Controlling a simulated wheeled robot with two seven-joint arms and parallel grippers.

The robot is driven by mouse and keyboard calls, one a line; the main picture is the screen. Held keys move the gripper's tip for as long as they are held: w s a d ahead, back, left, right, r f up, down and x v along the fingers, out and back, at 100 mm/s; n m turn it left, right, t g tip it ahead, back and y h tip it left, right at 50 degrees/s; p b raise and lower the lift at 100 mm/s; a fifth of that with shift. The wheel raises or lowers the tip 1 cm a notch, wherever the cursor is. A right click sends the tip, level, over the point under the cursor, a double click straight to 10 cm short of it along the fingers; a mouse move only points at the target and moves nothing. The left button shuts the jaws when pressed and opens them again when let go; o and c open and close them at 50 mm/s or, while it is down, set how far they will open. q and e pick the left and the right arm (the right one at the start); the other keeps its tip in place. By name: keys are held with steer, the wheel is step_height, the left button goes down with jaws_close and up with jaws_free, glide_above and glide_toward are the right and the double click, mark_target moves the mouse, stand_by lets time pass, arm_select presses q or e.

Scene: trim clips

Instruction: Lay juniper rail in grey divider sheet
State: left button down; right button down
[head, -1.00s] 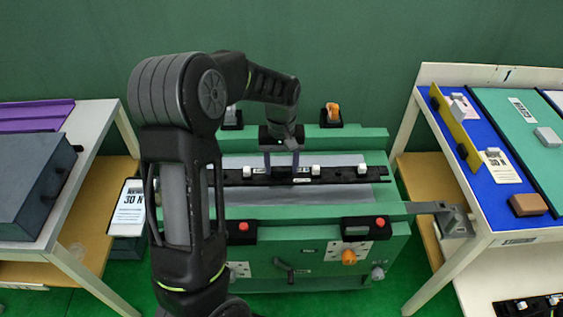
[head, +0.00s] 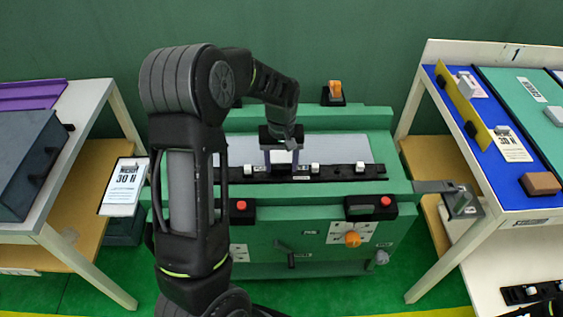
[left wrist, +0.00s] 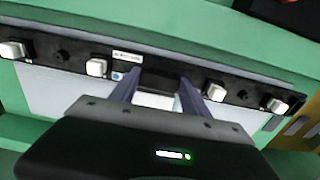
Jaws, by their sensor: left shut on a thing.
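The juniper rail, a long black bar (head: 335,174) with several white clips and a small label, lies lengthwise along the front edge of the grey divider sheet (head: 345,149) in the head view. My left gripper (head: 281,167) comes down from above, shut on the rail near its middle. In the left wrist view the fingers (left wrist: 159,90) meet the rail (left wrist: 240,94) between its inner clips, and the grey sheet (left wrist: 52,92) shows on the camera's side of it. I cannot tell whether the rail rests fully on its seat. My right gripper is out of view.
The sheet sits in a green bench (head: 290,214) with red buttons (head: 385,201) and an orange knob (head: 352,239). A white table (head: 20,235) stands left, and a table with blue and green boards (head: 495,185) right. Another clipped black rail (head: 533,291) lies lower right.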

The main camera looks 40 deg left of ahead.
arm_select(q)
steer(key=shift+c, duration=2.2)
jaws_free()
steer(key=shift+r, duration=0.1)
step_height(320, 180, up, 8)
steer(key=shift+f, duration=0.15)
steer(key=shift+f, duration=0.1)
